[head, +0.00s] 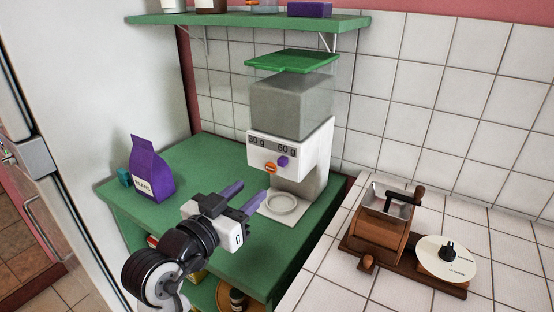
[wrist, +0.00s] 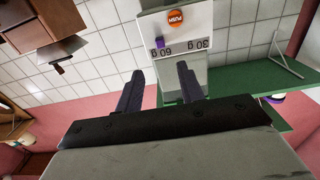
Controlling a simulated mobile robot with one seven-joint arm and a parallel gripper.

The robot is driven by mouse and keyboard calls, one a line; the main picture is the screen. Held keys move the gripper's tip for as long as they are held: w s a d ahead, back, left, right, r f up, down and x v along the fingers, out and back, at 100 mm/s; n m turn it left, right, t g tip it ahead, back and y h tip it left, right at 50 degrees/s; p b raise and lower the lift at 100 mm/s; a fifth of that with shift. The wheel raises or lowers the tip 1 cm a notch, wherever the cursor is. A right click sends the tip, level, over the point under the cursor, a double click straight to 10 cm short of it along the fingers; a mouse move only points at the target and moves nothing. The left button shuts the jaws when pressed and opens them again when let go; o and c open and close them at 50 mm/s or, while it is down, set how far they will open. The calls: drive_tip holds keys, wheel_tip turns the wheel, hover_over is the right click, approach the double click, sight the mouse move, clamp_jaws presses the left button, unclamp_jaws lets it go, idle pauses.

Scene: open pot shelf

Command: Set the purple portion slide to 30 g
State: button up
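The dispenser (head: 290,105) stands on the green counter, with a clear bin, a green lid and a white front panel. The panel is marked 30 g at left and 60 g at right. The purple portion slide (head: 283,161) sits under the 60 g mark, beside the round orange button (head: 271,168). In the wrist view, which is upside down, the purple slide (wrist: 160,43) is again at 60 g. My gripper (head: 246,195) is open and empty, in front of and below the panel, apart from the slide. Its two dark purple fingers (wrist: 160,72) point toward the dispenser.
A round ring (head: 282,204) lies on the dispenser's base. A purple bag (head: 150,170) stands on the green counter (head: 205,158) at left. A wooden grinder (head: 384,225) and a white dial (head: 447,262) are on the tiled counter at right. A green shelf (head: 250,20) hangs above.

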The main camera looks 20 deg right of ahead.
sight(280, 163)
drive_tip(key=p+x, duration=0.2)
drive_tip(key=x, duration=0.9)
drive_tip(key=shift+w+d, duration=0.15)
drive_tip(key=shift+w, duration=0.05)
clamp_jaws()
